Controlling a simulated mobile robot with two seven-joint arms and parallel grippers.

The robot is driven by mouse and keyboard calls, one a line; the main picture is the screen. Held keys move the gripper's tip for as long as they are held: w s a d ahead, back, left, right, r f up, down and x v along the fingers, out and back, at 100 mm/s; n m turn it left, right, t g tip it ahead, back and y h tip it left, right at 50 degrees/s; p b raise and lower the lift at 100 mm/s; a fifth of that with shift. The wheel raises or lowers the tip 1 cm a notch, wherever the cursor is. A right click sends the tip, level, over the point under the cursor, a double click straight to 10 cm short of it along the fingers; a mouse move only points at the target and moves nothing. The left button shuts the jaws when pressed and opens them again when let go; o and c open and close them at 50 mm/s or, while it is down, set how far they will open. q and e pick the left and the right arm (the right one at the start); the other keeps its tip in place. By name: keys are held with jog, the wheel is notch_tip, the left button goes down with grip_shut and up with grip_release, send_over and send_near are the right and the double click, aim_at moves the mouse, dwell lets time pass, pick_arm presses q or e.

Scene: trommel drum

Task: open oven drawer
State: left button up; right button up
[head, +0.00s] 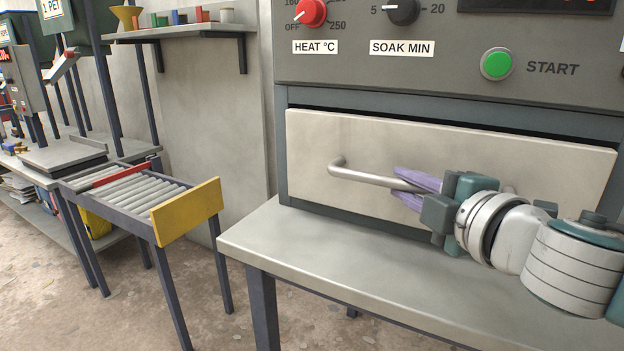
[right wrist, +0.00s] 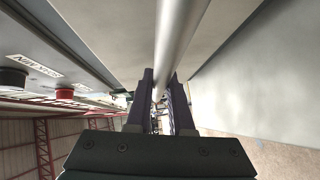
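The oven drawer (head: 315,140) is a wide pale front below the oven's control panel. A dark gap shows along its top edge. Its handle (head: 360,174) is a grey horizontal bar, and it also shows in the right wrist view (right wrist: 180,40). My right gripper (head: 408,186) has its purple fingers above and below the bar, closed on it. In the right wrist view the fingers (right wrist: 164,90) lie close along both sides of the bar. The handle's right part is mostly hidden by the gripper. My left gripper is not in view.
A grey table (head: 270,245) stands directly below and in front of the drawer. The panel above has a red knob (head: 311,12), a black knob (head: 402,10) and a green start button (head: 497,63). A roller conveyor (head: 130,190) with a yellow end plate stands at left.

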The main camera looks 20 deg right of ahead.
grip_shut()
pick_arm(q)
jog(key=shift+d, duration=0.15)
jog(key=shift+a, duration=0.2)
pick_arm(e)
jog(key=shift+s+a, duration=0.1)
dwell(0.7)
